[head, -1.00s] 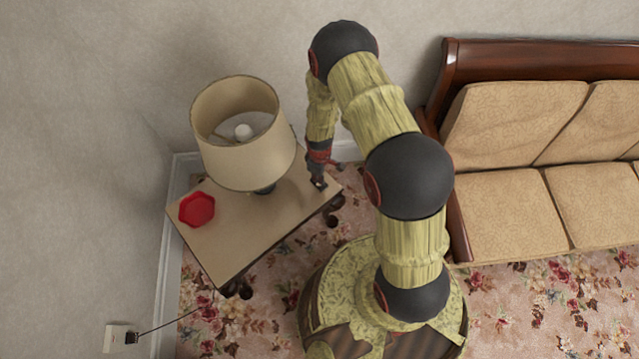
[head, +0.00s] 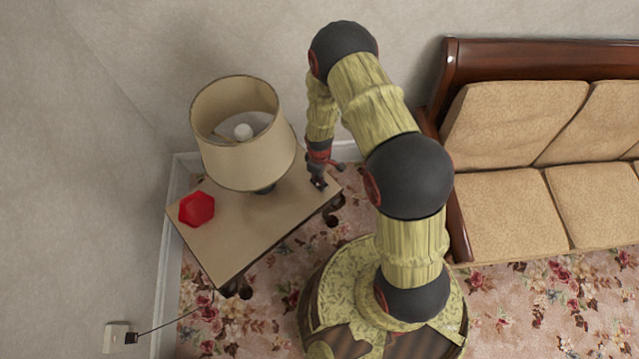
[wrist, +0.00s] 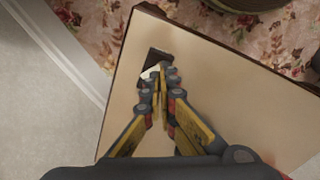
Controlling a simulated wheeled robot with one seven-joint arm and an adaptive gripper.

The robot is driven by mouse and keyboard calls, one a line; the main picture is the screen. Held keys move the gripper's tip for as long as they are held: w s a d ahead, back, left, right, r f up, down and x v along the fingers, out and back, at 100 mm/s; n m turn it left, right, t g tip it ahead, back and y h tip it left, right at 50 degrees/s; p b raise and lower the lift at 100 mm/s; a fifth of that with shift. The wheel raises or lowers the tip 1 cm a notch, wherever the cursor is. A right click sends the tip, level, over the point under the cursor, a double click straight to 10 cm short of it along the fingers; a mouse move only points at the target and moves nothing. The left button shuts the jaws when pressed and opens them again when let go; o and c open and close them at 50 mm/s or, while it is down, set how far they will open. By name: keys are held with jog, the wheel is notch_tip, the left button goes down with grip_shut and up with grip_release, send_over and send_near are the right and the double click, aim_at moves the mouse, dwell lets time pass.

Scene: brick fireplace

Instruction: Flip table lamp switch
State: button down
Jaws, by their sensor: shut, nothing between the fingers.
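The table lamp (head: 242,150) has a cream drum shade and stands on a small side table (head: 225,245). Its white bulb (head: 243,131) shows through the open top of the shade and does not visibly glow. My gripper (head: 319,175) points down at the table's right corner, right of the lamp. In the wrist view my gripper (wrist: 162,78) is shut and empty. Its tips are at a small dark switch (wrist: 155,55) with a white part (wrist: 149,73) on the tabletop. The tips partly cover the switch, so I cannot tell whether they touch it.
A red six-sided object (head: 196,209) lies on the table's left part. A wooden sofa with tan cushions (head: 515,215) stands right of my arm. A wall outlet (head: 116,338) with a plugged cord is at lower left. Walls border the table behind and left.

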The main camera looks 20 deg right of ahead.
jog(key=shift+f+b, duration=0.6)
jog(key=shift+f, duration=0.4)
dwell(0.4)
jog(key=shift+r, duration=0.2)
jog(key=shift+r+p, duration=2.5)
jog(key=shift+r, duration=0.9)
